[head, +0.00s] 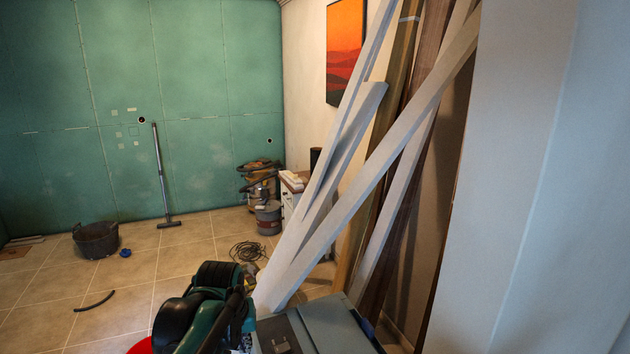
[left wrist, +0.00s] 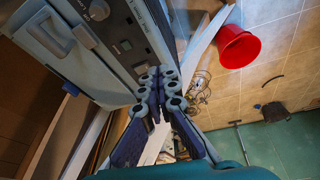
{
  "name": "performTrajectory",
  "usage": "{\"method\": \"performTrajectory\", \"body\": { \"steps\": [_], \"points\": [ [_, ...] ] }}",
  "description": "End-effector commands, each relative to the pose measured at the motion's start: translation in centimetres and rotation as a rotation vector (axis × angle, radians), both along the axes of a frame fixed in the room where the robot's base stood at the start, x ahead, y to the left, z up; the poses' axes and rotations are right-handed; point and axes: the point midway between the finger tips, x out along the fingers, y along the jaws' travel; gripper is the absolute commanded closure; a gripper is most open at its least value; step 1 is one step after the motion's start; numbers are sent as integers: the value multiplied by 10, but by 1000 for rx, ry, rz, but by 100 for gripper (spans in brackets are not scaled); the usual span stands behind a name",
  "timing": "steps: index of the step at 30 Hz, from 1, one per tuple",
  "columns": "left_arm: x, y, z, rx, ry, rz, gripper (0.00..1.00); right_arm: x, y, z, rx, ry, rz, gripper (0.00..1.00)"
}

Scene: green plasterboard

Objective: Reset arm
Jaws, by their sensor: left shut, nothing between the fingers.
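My left gripper (left wrist: 157,74) is shut in the left wrist view. Its dark jointed fingers meet near the middle of the picture and nothing shows between them. In the head view my teal and black left arm is folded close in at the bottom, left of centre, low in front of the leaning boards; the fingertips are hard to make out there. My right arm and right gripper are not in view.
Long boards (head: 342,218) lean on the right wall near my left arm. A red bucket (left wrist: 238,46), black tub (head: 97,240), coiled cable (head: 248,251), short black hose (head: 93,302) and vacuum (head: 260,182) stand or lie on the tiles. Floor at left is mostly clear.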

Motion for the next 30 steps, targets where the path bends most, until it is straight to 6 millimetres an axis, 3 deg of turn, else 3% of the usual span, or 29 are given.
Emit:
{"method": "performTrajectory", "body": {
  "steps": [1, 6, 13, 19, 30],
  "points": [
    [-22, 3, -9, 2, -28, -14, 100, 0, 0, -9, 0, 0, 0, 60],
    [-85, 12, -36, 22, -134, -74, 100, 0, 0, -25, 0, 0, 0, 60],
    [-150, 19, -87, 57, -255, -138, 100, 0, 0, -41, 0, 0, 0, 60],
    [-171, 21, -111, 75, -304, -161, 100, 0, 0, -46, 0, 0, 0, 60],
    [-172, 21, -112, 77, -309, -165, 100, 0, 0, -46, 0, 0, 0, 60]
  ]
}}
